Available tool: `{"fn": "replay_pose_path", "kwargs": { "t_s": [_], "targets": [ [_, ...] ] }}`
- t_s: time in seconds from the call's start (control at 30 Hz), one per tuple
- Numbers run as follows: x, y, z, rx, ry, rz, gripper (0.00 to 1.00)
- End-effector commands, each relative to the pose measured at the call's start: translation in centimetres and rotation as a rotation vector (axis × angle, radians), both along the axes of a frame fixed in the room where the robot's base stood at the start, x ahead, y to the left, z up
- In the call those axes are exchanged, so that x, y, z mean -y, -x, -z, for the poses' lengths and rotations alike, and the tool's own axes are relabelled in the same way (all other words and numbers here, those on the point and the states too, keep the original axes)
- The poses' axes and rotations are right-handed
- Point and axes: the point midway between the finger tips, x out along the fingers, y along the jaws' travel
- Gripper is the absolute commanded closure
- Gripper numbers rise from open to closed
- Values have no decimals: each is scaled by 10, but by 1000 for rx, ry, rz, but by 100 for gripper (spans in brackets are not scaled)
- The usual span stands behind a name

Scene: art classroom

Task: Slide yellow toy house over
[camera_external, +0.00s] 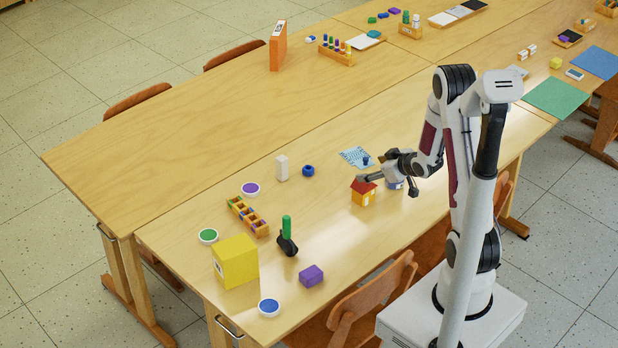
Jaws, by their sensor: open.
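The yellow toy house (362,197) with a red roof stands upright on the table, left of the arm's base. My gripper (388,185) is open just right of the house. One dark finger reaches left to the house's roof edge; I cannot tell whether it touches. The other finger hangs to the right. A small white and blue object (396,184) shows beneath the gripper, between the fingers, partly hidden; I cannot tell what it is or whether it stands clear of them.
A patterned blue sheet (356,157) lies behind the house. A dark blue piece (308,171) and a white block (282,168) stand to the left. Farther left are a yellow box (235,262), a purple block (311,276) and a green-handled tool (287,236). The table in front of the house is clear.

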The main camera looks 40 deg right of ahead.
Motion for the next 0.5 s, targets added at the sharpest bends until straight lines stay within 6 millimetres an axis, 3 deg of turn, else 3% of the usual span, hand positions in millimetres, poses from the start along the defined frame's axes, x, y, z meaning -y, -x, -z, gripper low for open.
{"fn": "replay_pose_path", "kwargs": {
  "t_s": [0.5],
  "targets": [
    [13,4,55,104,-78,-18,39]
  ]
}}
